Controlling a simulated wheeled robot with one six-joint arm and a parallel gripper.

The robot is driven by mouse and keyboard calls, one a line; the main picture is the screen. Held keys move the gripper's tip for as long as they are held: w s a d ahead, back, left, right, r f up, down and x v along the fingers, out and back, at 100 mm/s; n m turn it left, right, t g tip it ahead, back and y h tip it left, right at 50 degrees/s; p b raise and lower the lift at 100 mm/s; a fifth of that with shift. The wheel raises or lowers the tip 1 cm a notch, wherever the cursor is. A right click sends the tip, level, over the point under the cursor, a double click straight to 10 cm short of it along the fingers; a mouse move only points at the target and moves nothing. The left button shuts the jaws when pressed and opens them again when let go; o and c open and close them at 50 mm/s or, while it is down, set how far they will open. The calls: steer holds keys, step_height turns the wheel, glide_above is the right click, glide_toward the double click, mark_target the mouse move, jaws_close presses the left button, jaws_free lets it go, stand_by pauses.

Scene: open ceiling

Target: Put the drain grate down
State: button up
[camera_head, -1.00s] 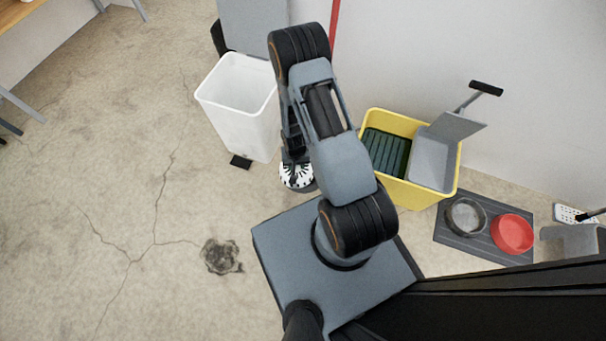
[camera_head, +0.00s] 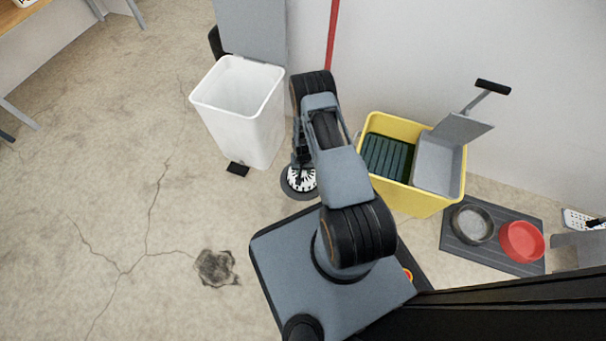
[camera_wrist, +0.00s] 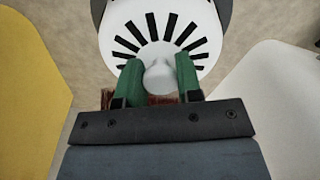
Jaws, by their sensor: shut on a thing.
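The drain grate is a white disc with black radial slots and a pale knob in its middle; it shows in the wrist view (camera_wrist: 160,32) and beside my base in the head view (camera_head: 302,179). My gripper (camera_wrist: 159,72) has green fingers on both sides of the knob and is shut on it. A dark grey drain ring (camera_head: 287,188) on the floor shows around the grate's edge. I cannot tell whether the grate rests in the ring or hangs just above it. The head view partly hides the gripper behind my arm.
A white bin (camera_head: 237,118) stands to the left and a yellow mop bucket (camera_head: 409,200) to the right. A dark mat (camera_head: 486,255) holds a grey bowl (camera_head: 473,224) and a red bowl (camera_head: 521,241). The cracked floor at left is clear.

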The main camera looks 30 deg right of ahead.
mark_target(303, 172)
steer(key=shift+w+d+f+b, duration=0.2)
steer(key=shift+w+f, duration=0.1)
steer(key=shift+f, duration=0.15)
steer(key=shift+w+d+f+b, duration=0.1)
steer(key=shift+w+f+b, duration=0.15)
steer(key=shift+f, duration=0.15)
steer(key=shift+w+d+f+b, duration=0.15)
steer(key=shift+f+b, duration=0.55)
steer(key=shift+f, duration=0.85)
steer(key=shift+f, duration=0.15)
steer(key=o, duration=1)
